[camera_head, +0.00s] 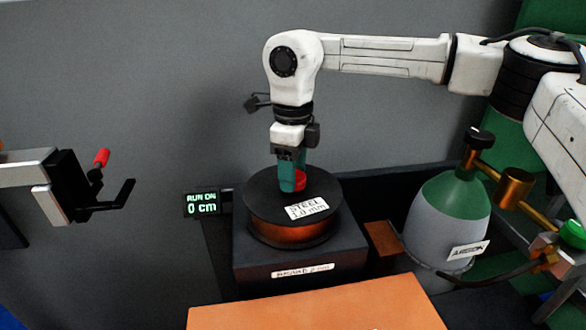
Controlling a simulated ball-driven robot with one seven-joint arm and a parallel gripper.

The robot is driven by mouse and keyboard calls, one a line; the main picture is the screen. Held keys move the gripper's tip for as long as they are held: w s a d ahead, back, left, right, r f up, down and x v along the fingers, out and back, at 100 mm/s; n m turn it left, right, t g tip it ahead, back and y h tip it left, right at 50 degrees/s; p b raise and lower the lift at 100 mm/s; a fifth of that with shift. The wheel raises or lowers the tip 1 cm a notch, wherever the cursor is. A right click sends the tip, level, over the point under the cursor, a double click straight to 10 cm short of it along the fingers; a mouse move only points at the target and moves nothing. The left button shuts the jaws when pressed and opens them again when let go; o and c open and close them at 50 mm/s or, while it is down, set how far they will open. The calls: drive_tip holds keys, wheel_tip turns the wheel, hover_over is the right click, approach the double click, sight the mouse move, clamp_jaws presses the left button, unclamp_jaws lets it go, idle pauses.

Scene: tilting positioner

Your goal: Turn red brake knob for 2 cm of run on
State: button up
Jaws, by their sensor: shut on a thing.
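The red brake knob (300,180) sits at the top centre of a dark wire spool (262,198) labelled "STEEL 1.0 mm". My gripper (291,182) points straight down over the spool with its teal fingers shut on the red knob. The fingers hide most of the knob; a red part shows at their right side. Copper-coloured wire shows under the spool's upper flange. The spool sits on a dark box (300,254) with a white label that seems to read "BRAKE 2 cm". A display (202,204) left of the spool reads "RUN ON 0 cm" in green.
A grey gas cylinder (440,222) with a green top and brass regulator (515,187) stands to the right. An orange surface (320,305) lies in front. A black clamp with a red handle (101,158) is at the far left. A grey wall is behind.

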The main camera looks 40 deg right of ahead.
drive_tip(key=shift+w, duration=0.1)
drive_tip(key=o, duration=1.1)
drive_tip(key=shift+c, duration=0.2)
wheel_tip(320, 180, up, 11)
drive_tip(key=shift+b, duration=0.3)
drive_tip(key=shift+f, duration=0.1)
